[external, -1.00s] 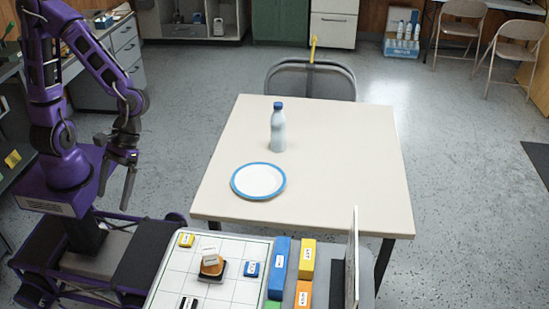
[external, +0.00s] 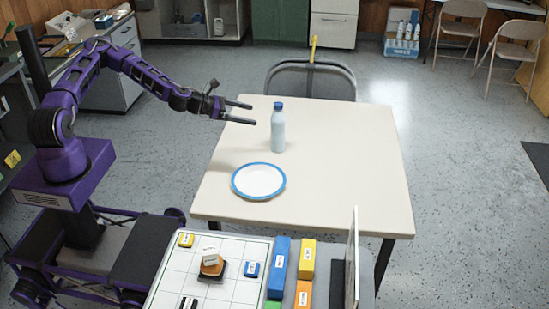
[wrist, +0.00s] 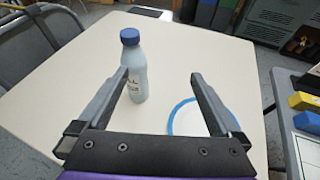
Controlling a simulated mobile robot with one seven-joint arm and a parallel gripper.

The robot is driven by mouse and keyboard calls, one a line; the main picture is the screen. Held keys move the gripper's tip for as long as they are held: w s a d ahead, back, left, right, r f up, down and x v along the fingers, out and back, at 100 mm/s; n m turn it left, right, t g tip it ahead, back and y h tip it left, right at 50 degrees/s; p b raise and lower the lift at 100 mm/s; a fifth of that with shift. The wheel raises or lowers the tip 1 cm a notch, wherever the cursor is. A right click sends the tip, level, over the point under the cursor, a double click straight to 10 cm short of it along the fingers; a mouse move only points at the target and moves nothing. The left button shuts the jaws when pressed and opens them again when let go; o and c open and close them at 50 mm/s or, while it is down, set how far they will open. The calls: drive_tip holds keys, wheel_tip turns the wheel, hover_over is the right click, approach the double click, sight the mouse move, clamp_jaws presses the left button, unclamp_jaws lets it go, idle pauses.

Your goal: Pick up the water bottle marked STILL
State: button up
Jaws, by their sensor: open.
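A pale bottle with a blue cap (external: 278,128) stands upright on the cream table (external: 340,170). It also shows in the wrist view (wrist: 134,68), with part of a dark marking on its side that I cannot read. My gripper (external: 240,112) is open and empty, just left of the bottle and apart from it. In the wrist view my gripper (wrist: 158,85) has the bottle beyond its fingertips, nearer the left finger, which overlaps its lower left side.
A white plate with a blue rim (external: 258,181) lies on the table in front of the bottle. A chair (external: 310,80) stands behind the table. A whiteboard-like grid panel with coloured blocks (external: 215,265) is at the front. The table's right side is clear.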

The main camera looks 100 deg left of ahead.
sight(282, 124)
drive_tip(key=w+a+f+n, duration=0.1)
drive_tip(key=w+a+f, duration=0.2)
drive_tip(key=a, duration=0.1)
drive_tip(key=w+a+f+n+g+y, duration=0.1)
drive_tip(key=w+a+f, duration=0.3)
drive_tip(key=shift+w+y, duration=0.2)
drive_tip(key=shift+y, duration=0.1)
drive_tip(key=shift+f+x, duration=0.2)
drive_tip(key=shift+x, duration=0.95)
drive_tip(key=shift+f+x, duration=0.15)
drive_tip(key=shift+x, duration=1.05)
drive_tip(key=shift+w+a+f, duration=0.25)
drive_tip(key=shift+w+a, duration=0.1)
drive_tip(key=shift+w, duration=0.1)
drive_tip(key=shift+r, duration=0.1)
clamp_jaws()
